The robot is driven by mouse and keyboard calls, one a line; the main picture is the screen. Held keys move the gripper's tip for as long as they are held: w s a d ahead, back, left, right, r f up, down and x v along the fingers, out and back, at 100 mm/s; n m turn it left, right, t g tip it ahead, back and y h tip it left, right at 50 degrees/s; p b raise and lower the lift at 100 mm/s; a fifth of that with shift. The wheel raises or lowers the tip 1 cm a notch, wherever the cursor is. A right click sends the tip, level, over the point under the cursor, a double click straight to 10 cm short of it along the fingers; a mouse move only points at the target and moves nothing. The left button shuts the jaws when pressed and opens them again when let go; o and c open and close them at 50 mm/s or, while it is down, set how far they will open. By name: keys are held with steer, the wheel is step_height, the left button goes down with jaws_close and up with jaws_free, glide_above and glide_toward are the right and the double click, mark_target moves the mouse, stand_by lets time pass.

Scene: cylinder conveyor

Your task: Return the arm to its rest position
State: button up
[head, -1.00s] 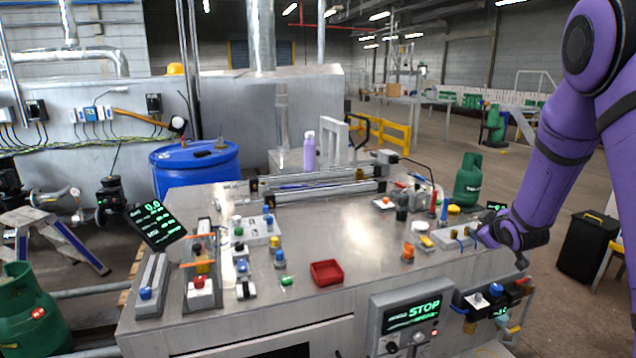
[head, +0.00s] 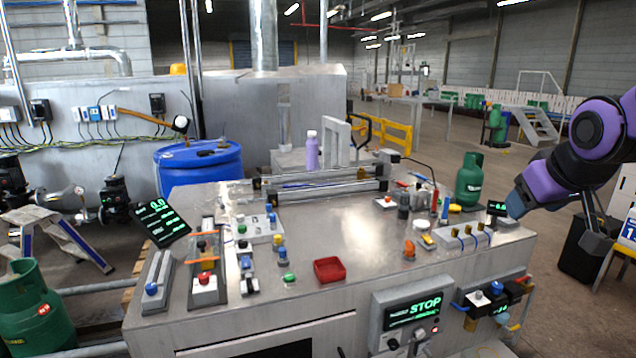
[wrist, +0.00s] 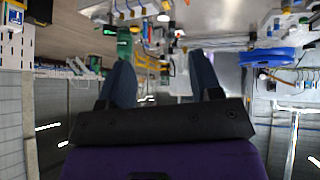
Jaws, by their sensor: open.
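My purple arm is at the right edge of the head view, folded out past the right end of the steel workbench (head: 350,228). My gripper shows in the wrist view (wrist: 158,85), with two blue-grey fingers spread apart and nothing between them.
A green gas cylinder (head: 469,180) stands at the bench's back right. A row of valves (head: 463,238) sits near its right end. A red tray (head: 329,270) lies at the front. A black bin (head: 580,255) stands on the floor right of the bench. A blue drum (head: 198,166) is behind.

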steer(key=s+a+m+g+y, duration=0.1)
steer(key=s+a, duration=0.3)
steer(key=s, duration=1.3)
steer(key=shift+a+r+g, duration=0.4)
steer(key=shift+r+g, duration=0.05)
steer(key=shift+g, duration=0.35)
